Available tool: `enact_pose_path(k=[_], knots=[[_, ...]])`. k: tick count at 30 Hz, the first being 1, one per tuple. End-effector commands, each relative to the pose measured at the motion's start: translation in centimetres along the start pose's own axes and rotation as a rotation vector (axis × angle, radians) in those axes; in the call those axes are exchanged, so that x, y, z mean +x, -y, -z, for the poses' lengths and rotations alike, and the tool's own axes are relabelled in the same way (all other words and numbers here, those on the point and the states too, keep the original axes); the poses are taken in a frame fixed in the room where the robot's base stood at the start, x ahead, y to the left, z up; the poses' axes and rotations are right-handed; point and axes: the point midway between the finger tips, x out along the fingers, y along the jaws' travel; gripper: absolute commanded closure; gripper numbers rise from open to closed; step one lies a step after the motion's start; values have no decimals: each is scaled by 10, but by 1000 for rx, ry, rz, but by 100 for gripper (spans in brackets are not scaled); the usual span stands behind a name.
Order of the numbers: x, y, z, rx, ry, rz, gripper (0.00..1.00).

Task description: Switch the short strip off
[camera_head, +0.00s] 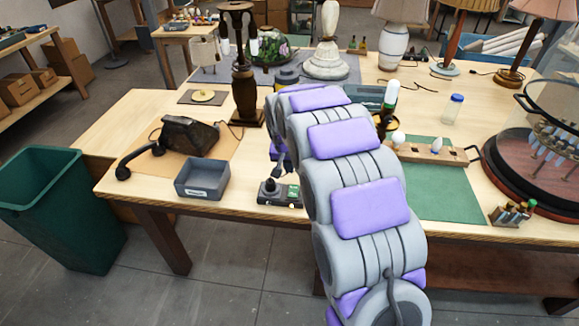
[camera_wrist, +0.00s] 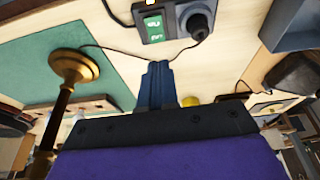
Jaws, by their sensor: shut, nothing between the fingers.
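The short strip (camera_head: 280,193) is a small dark block near the table's front edge, left of my arm in the head view. It carries a black round plug or knob and a green label. In the head view my gripper (camera_head: 278,172) shows just behind the strip, partly hidden by my arm.
A grey tray (camera_head: 202,192) and a black telephone (camera_head: 188,135) stand left of the strip. A brass stand (camera_wrist: 75,65) is on the green mat side in the wrist view. A thin cord (camera_wrist: 110,15) runs near the strip. A wooden bulb rack (camera_head: 430,152) stands right of my arm.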

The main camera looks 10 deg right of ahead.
Motion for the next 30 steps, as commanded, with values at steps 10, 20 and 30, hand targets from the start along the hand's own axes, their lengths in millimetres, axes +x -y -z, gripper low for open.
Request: enact_pose_path(k=[10, 20, 30], knots=[[-4, -2, 6, -1, -5, -1, 100], [-2, -3, 12, 1, -27, 1, 100], [1, -2, 12, 1, -28, 2, 100]])
